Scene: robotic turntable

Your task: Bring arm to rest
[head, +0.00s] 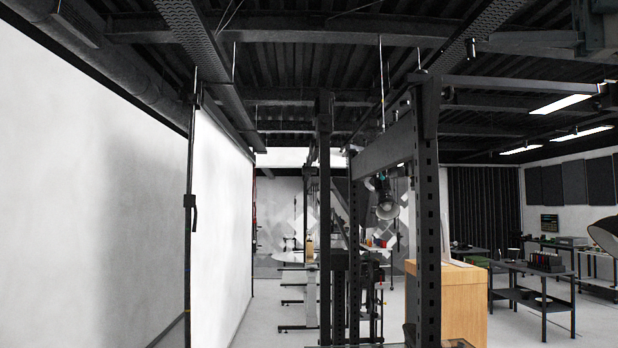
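Neither of my grippers shows in the head view. No arm that I can be sure is mine shows either. I cannot tell from this frame how the arms are held. No turntable can be made out for certain.
A dark steel post (427,215) stands right of centre, with more dark posts (324,220) left of it. White screens (222,230) line the left. A wooden cabinet (458,300) and a dark workbench (530,293) stand at right. Grey floor (590,325) shows free at lower right.

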